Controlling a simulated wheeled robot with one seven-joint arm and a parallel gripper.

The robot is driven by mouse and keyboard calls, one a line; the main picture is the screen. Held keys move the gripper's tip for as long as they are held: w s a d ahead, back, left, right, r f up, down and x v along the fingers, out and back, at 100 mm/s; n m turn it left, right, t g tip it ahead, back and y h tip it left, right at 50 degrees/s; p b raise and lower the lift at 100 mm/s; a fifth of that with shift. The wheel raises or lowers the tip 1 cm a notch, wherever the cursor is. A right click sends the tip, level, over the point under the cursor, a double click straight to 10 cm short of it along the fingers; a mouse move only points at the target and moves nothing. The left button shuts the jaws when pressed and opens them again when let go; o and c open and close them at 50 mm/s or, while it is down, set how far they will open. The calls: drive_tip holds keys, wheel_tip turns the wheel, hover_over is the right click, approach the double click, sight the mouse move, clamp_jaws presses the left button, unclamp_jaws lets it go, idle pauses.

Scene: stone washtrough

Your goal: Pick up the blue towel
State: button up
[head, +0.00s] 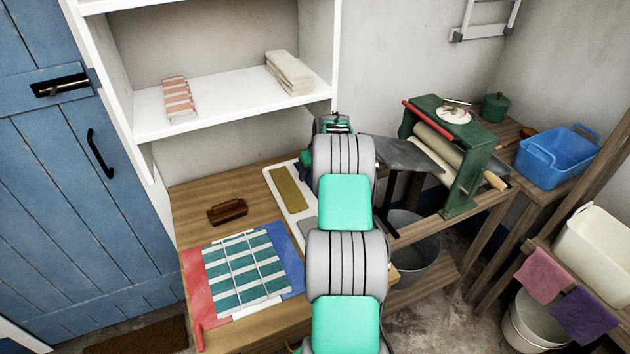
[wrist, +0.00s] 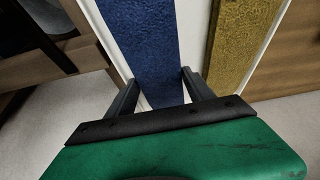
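The blue towel (wrist: 148,50) is a flat, long strip lying on a white surface in the wrist view. My gripper (wrist: 159,80) has its two dark fingers apart, one on each side of the towel's lower part in that picture. I cannot tell whether the fingers touch the towel or how far above it they are.
A mustard towel (wrist: 238,48) lies beside the blue one; it also shows in the head view (head: 290,188) on a white tray (head: 273,176). A brown brush (head: 228,211) and a teal-striped cloth (head: 246,272) are left of my arm. A green mangle (head: 450,150) stands to the right.

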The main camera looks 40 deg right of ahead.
drive_tip(key=c, duration=1.2)
drive_tip(key=shift+c, duration=0.2)
